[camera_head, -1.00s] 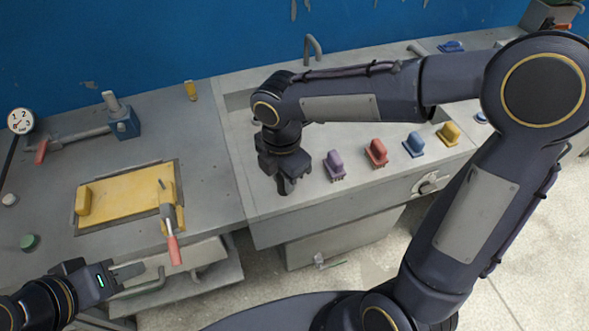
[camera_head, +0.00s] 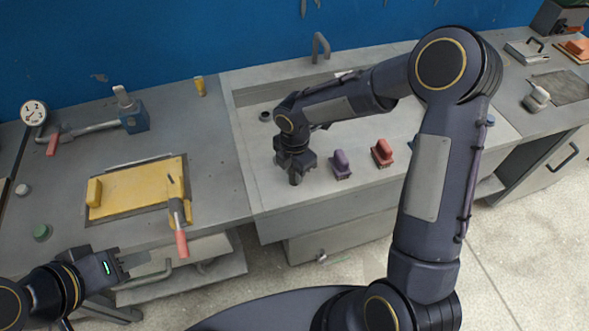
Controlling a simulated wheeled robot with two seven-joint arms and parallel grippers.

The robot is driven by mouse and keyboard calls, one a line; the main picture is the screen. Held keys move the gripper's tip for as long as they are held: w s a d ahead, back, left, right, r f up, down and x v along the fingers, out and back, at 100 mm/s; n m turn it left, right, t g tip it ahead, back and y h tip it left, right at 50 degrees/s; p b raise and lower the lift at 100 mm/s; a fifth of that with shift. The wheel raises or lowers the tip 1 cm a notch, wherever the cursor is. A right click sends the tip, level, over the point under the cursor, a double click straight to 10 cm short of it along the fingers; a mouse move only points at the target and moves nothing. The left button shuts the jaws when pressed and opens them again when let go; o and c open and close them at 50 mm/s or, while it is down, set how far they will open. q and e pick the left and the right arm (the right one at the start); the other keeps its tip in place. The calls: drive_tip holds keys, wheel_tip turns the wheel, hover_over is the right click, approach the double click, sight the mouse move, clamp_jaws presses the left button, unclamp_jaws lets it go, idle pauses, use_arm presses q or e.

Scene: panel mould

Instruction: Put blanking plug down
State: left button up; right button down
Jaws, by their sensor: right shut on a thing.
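My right gripper (camera_head: 295,180) points down low over the grey sink-like counter, just left of a purple plug-like block (camera_head: 342,164). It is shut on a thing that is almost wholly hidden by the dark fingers. I take this for the blanking plug, but its colour and shape cannot be made out. I cannot tell whether it touches the counter. A red block (camera_head: 382,153) of similar shape stands to the right of the purple one. My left gripper (camera_head: 122,266) is at the lower left, in front of the bench; its jaw state is unclear.
A yellow mould panel (camera_head: 130,194) with a red-handled clamp (camera_head: 180,232) lies on the left bench. A blue clamp block (camera_head: 133,121) and a gauge (camera_head: 34,113) stand behind it. My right arm crosses the counter and hides part of its right side.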

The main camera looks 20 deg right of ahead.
drive_tip(key=shift+f, duration=0.15)
drive_tip(key=c, duration=1.2)
unclamp_jaws()
wheel_tip(320, 180, up, 12)
drive_tip(key=s+d+r+m+t+y, duration=0.1)
drive_tip(key=s+d+r+m, duration=0.2)
drive_tip(key=s+d+m, duration=0.15)
drive_tip(key=s+d+r+m+t, duration=0.1)
drive_tip(key=s+d+r+m, duration=0.2)
drive_tip(key=s+m, duration=0.3)
drive_tip(key=s+m+t+y, duration=0.1)
drive_tip(key=s+m, duration=0.3)
drive_tip(key=s+m+t+y, duration=0.1)
drive_tip(key=s+m, duration=0.2)
drive_tip(key=m, duration=0.2)
drive_tip(key=s+f+m+t, duration=0.1)
drive_tip(key=s+m, duration=0.3)
drive_tip(key=m, duration=0.1)
drive_tip(key=shift+s+t+y, duration=0.3)
drive_tip(key=shift+y, duration=0.1)
